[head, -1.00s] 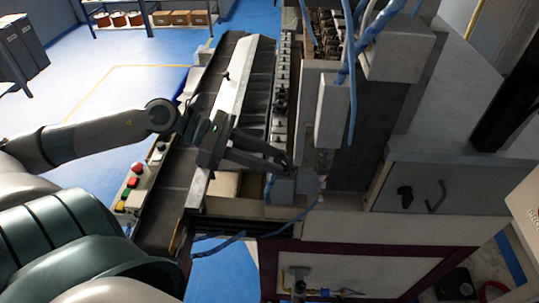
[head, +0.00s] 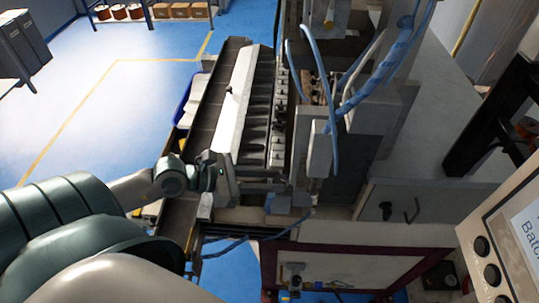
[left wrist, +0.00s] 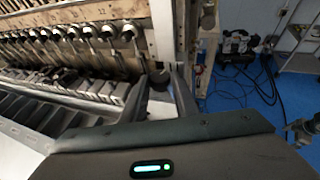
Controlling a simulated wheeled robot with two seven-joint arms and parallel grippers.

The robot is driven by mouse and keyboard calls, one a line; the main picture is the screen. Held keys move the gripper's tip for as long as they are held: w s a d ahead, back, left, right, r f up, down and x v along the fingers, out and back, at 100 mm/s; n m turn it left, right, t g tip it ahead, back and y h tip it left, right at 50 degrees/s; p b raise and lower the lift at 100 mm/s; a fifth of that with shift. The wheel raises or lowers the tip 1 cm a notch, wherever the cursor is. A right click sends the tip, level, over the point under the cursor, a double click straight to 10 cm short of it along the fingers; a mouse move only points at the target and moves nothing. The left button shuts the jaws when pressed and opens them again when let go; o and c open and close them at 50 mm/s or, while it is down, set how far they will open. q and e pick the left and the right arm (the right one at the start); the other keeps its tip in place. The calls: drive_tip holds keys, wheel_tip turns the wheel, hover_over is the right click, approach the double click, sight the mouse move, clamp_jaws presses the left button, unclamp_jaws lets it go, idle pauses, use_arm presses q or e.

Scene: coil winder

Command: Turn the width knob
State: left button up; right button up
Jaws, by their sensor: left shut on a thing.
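My left gripper (head: 288,190) reaches from the left across the machine's front end, its two long fingers nearly level. Its tips end beside grey blocks at the end of the slotted rail. In the left wrist view the fingers (left wrist: 160,78) point away from the camera, one on each side of a small dark rounded part, the width knob (left wrist: 159,77). The gripper is shut on this knob. The knob is mostly hidden in the head view. My right gripper is out of both views.
The slotted rail (head: 258,110) and grey sloped cover (head: 238,95) run away from me. Blue hoses (head: 330,110) hang over the machine.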

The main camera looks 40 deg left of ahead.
use_arm(q)
drive_tip(key=shift+s+d+r+n+t+y+p, duration=0.1)
drive_tip(key=shift+n+t+y+p, duration=0.25)
drive_tip(key=shift+n+y+p, duration=0.1)
drive_tip(key=shift+s+d+n+t+y+p, duration=0.1)
drive_tip(key=shift+n+t+y+p, duration=0.25)
drive_tip(key=shift+n+p, duration=0.1)
drive_tip(key=shift+d+n+t+y, duration=0.2)
drive_tip(key=shift+n+t+y, duration=0.3)
drive_tip(key=shift+n+y, duration=0.8)
drive_tip(key=shift+y, duration=0.1)
drive_tip(key=shift+s+d+n+y+p, duration=0.1)
drive_tip(key=shift+n+y+p, duration=0.2)
drive_tip(key=shift+n+y, duration=0.15)
drive_tip(key=o, duration=1.1)
